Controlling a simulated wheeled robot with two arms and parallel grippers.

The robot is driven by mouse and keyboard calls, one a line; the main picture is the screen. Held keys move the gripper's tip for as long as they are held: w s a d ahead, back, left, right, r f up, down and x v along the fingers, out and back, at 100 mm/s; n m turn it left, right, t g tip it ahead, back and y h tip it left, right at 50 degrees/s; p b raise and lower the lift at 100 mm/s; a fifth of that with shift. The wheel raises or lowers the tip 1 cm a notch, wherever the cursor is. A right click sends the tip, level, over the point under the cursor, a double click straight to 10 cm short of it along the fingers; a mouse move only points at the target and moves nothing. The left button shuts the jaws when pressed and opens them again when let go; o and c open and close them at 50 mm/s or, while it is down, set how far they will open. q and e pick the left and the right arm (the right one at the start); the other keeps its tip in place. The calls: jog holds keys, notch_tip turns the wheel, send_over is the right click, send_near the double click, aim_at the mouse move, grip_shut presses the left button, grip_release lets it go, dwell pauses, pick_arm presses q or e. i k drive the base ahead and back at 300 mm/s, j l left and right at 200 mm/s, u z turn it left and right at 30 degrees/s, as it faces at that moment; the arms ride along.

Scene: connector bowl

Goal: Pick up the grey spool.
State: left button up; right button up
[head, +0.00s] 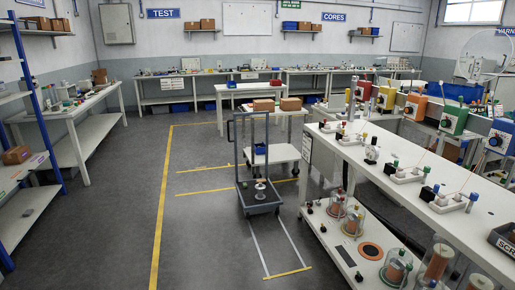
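I cannot pick out a grey spool for certain at this distance. A small spool-like piece (261,191) with pale ends and a darker middle stands upright on the low deck of a grey push cart (264,208) in the middle of the floor. Another small black and white upright piece (371,151) stands on the long white bench at the right. Several copper-coloured coils under clear covers sit on that bench's lower shelf, one of them a coil (395,268) near the bottom edge. Neither of my grippers is in view.
The long white bench (440,186) fills the right side, with coloured boxes and small parts on it. A white trolley (284,152) stands behind the push cart. A blue-framed rack (35,95) is at the left. The grey floor left of the cart is clear.

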aim_at(260, 187)
jog(key=i, duration=1.7)
jog(key=i+j, duration=0.1)
jog(key=i, duration=1.55)
jog(key=i+z, duration=0.1)
jog(key=i, duration=1.6)
